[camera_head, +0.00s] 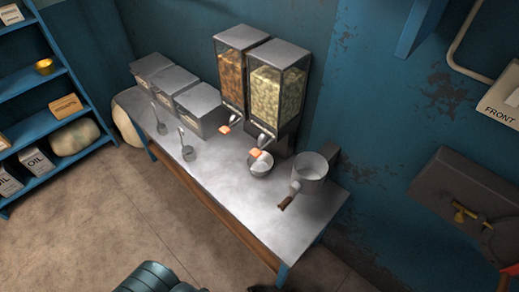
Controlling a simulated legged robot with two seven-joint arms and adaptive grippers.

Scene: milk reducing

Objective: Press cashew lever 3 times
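Two clear-fronted dispensers stand side by side at the back of the metal table (240,190). The right dispenser (276,92) holds pale, cashew-coloured pieces; the left dispenser (232,78) holds orange-brown pieces. No label is readable. The right dispenser's lever (255,153) has a pinkish-orange tip and sticks out low at its front. The left dispenser's lever (225,129) has a similar tip. A small metal bowl (262,170) sits under the right dispenser, partly covered by the lever. Neither gripper is recognisable; only dark ridged parts, probably mine, show at the bottom edge.
A metal pot (312,167) with a brown handle (287,202) stands right of the bowl. Several lidded metal bins (203,104) and two ladles (187,151) are at the left. The table's front is clear. A blue shelf (40,82) and a wall box (470,205) flank it.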

